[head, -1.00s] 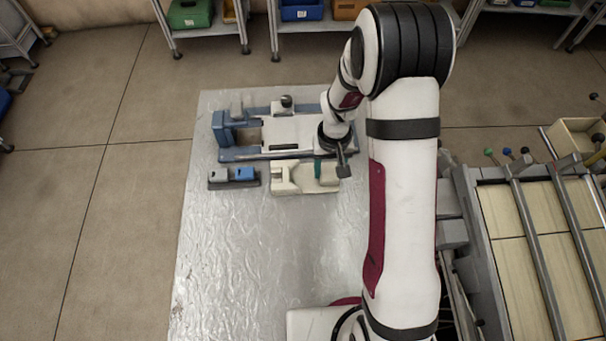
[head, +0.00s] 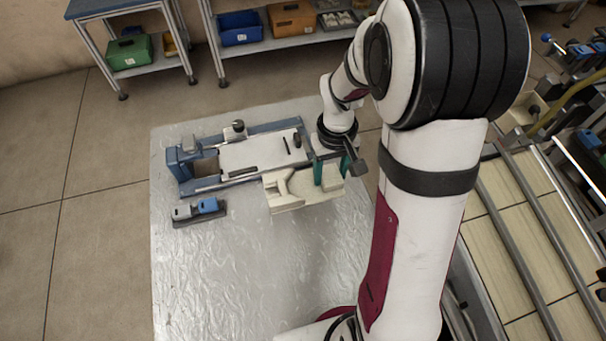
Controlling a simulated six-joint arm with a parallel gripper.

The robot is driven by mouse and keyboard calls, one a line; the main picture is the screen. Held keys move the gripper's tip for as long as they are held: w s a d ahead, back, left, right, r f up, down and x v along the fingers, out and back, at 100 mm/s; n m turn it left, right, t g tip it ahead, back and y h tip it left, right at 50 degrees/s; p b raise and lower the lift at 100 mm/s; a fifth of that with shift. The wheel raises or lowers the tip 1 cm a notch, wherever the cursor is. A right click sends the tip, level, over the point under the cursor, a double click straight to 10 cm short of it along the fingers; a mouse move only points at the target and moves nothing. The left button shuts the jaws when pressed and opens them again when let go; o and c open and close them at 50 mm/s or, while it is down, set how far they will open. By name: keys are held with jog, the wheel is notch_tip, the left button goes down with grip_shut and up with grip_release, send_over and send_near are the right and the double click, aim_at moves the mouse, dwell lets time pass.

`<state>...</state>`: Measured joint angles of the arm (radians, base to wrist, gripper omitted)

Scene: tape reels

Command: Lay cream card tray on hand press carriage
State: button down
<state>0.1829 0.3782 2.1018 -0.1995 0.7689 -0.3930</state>
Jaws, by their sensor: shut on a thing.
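The cream card tray (head: 292,190) hangs from my gripper (head: 332,171), whose green fingers are shut on its right part. The tray looks level and seems a little above the metal table, in front of the hand press. Its back edge overlaps the front rail of the press in the head view. The hand press (head: 188,165) has a blue-grey frame. Its carriage (head: 262,152) is a flat white plate with dark slots, and its top is bare. My gripper's wrist hides the right end of the press. The exact gap under the tray cannot be told.
A small dark holder (head: 199,220) with a grey and a blue block stands left of the tray. The front of the silver table (head: 235,280) is clear. A roller conveyor (head: 500,250) runs along the right. Shelves with bins (head: 240,28) stand behind.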

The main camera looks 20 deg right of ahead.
jog(key=s+d+r, duration=0.2)
jog(key=d, duration=0.1)
send_over(275, 148)
notch_tip(275, 148, down, 4)
jog(key=shift+s+d+f, duration=0.15)
jog(key=shift+f, duration=0.1)
notch_tip(275, 148, down, 4)
jog(key=shift+f, duration=0.1)
jog(key=shift+f, duration=0.15)
jog(key=shift+c, duration=1.3)
grip_release()
